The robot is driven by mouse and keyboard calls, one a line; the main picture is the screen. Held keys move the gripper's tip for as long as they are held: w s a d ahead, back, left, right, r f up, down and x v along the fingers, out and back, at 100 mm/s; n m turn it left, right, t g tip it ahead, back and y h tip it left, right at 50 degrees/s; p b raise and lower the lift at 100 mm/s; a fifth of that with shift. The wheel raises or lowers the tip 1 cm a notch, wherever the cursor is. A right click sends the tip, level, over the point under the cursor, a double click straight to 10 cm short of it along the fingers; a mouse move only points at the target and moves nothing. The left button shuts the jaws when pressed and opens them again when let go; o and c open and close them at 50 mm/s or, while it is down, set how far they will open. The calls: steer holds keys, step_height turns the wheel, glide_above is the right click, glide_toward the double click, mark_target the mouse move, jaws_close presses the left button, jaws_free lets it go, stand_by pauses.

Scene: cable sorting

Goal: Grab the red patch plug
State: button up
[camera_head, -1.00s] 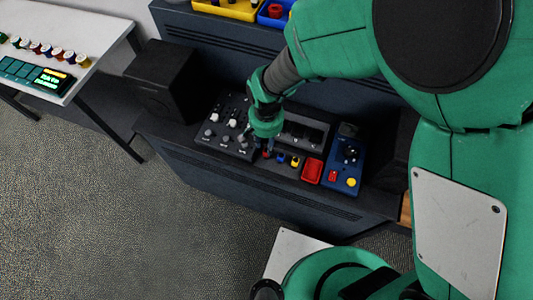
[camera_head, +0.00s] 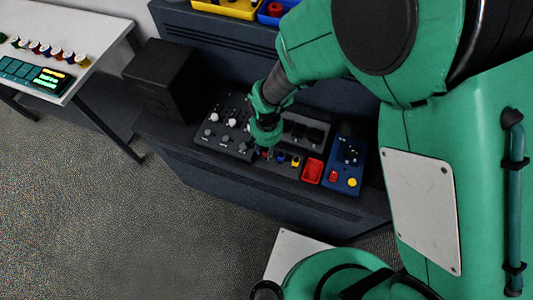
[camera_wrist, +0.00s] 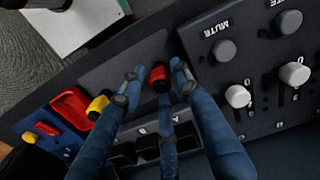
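The red patch plug (camera_wrist: 160,78) stands in the panel in the wrist view, with a dark band on its barrel. My gripper (camera_wrist: 156,76) has its blue fingers spread on either side of it, with a gap on the left and a smaller one on the right. A middle finger shows below the plug. In the head view, my gripper (camera_head: 267,151) is low over the panel, and the red plug is mostly hidden by it. A blue plug (camera_head: 281,157) and a yellow plug (camera_head: 295,161) stand to its right.
A red tray (camera_head: 312,171) and a blue box (camera_head: 345,165) with buttons lie right of the plugs. A mixer (camera_head: 226,126) with knobs and white faders is close on the left. A black speaker (camera_head: 162,80) stands farther left.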

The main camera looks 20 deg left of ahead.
steer(key=shift+f, duration=1.1)
jaws_close()
